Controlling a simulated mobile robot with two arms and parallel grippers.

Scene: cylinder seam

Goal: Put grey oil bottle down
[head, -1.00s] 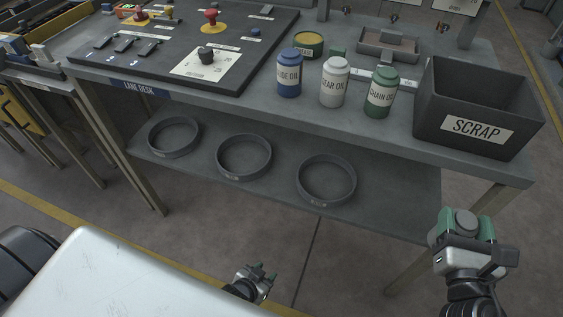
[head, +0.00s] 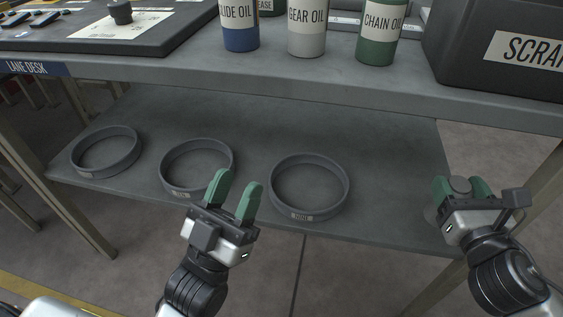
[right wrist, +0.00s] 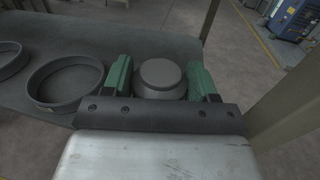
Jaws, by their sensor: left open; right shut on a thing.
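My right gripper (head: 460,186) is shut on a grey bottle with a round cap (head: 460,183). In the right wrist view the bottle's cap and shoulder (right wrist: 161,76) show between the green fingers; its label and lower part are hidden. It is held by the right end of the low shelf (head: 390,165), to the right of the rings. My left gripper (head: 234,188) is open and empty, in front of the middle ring in the head view. A light grey bottle labelled GEAR OIL (head: 307,32) stands on the desk top.
Three dark open rings, left (head: 105,150), middle (head: 190,165) and right (head: 309,187), sit on the low shelf. Blue (head: 240,30) and green (head: 379,35) bottles and a SCRAP bin (head: 480,70) stand on the desk above. A desk leg (head: 520,205) is at the right.

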